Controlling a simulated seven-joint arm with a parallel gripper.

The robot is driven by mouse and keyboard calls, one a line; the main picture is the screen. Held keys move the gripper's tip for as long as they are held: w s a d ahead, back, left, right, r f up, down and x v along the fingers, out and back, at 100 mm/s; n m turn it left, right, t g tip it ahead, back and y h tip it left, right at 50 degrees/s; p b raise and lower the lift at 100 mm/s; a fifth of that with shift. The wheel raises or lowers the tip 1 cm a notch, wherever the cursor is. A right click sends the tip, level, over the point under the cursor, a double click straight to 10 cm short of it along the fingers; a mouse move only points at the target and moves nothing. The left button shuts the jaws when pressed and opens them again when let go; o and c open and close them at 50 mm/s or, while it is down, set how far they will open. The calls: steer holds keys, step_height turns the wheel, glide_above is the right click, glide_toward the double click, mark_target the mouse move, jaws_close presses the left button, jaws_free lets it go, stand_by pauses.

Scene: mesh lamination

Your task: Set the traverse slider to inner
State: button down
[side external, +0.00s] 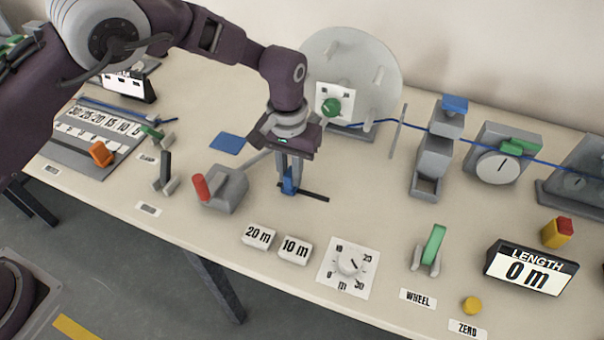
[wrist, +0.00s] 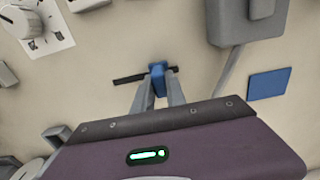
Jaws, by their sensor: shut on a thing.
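The traverse slider's blue knob (side external: 290,182) stands on a short black slot (side external: 316,196) in the table, near the slot's left end in the side view. In the wrist view the blue knob (wrist: 158,72) is near the right end of the slot (wrist: 128,78). My gripper (side external: 289,186) points down over the slot with its fingers on either side of the knob, shut on it. The fingertips also show in the wrist view (wrist: 160,84). No label for inner is readable in either view.
A grey block with a red handle (side external: 200,188) stands left of my gripper. A flat blue pad (side external: 227,143) lies behind it. A large pale reel (side external: 375,75) stands behind my gripper. Labels reading 20 m (side external: 258,236) and 10 m (side external: 294,249) and a dial (side external: 348,263) are in front.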

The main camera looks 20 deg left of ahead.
steer(key=shift+a, duration=1.4)
steer(key=c, duration=1.4)
jaws_free()
steer(key=shift+o, duration=0.2)
steer(key=shift+r, duration=0.25)
step_height(320, 180, up, 7)
steer(key=shift+f, duration=0.15)
